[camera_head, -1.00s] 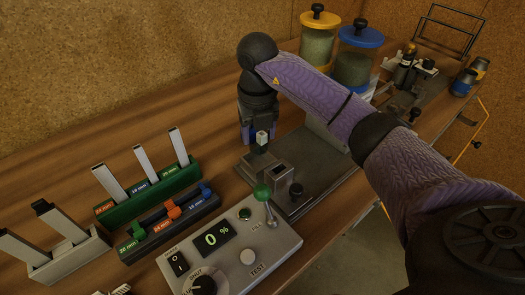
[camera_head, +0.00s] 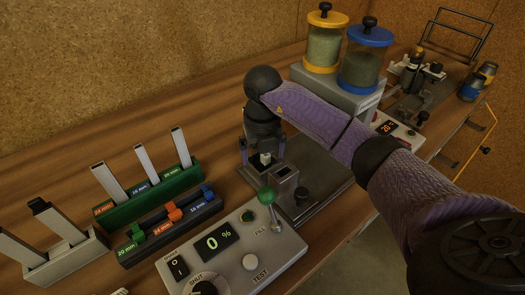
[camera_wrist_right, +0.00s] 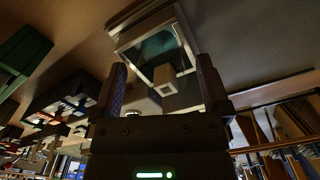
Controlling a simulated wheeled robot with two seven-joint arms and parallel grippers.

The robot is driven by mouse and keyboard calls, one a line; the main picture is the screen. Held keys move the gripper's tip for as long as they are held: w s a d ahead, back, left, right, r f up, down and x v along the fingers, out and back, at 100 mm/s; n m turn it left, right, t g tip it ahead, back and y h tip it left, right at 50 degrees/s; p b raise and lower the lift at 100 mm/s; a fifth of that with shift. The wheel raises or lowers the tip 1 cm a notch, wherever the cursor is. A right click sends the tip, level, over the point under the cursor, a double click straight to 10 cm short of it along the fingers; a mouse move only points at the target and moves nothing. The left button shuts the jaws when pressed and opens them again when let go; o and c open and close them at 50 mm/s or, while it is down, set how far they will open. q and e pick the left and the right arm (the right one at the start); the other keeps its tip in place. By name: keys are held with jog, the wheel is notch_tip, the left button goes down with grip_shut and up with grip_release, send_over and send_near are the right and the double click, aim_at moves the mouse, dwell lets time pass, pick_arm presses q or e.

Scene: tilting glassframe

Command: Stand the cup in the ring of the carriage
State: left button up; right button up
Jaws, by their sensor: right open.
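My right gripper (camera_head: 262,156) points down over the carriage (camera_head: 284,173) on the dark base plate, its two fingers spread apart. A small pale, square-topped piece that looks like the cup (camera_head: 265,158) is between the fingers, upright and low at the carriage's left end. In the right wrist view this piece (camera_wrist_right: 166,80) shows between the open fingers, with gaps on both sides, in front of a pale square frame (camera_wrist_right: 122,44) with a teal inside. I cannot tell whether it sits in the ring. My left gripper is not in view.
Green (camera_head: 152,195) and dark (camera_head: 170,228) racks are at left. Yellow-lidded (camera_head: 323,45) and blue-lidded (camera_head: 362,62) jars stand behind. Bare wood lies left of the carriage.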

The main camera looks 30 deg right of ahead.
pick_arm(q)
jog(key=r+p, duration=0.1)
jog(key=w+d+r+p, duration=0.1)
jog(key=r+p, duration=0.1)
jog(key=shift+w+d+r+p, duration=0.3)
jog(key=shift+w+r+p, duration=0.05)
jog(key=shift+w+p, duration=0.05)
pick_arm(e)
notch_tip(320, 180, up, 12)
jog(key=shift+r, duration=0.2)
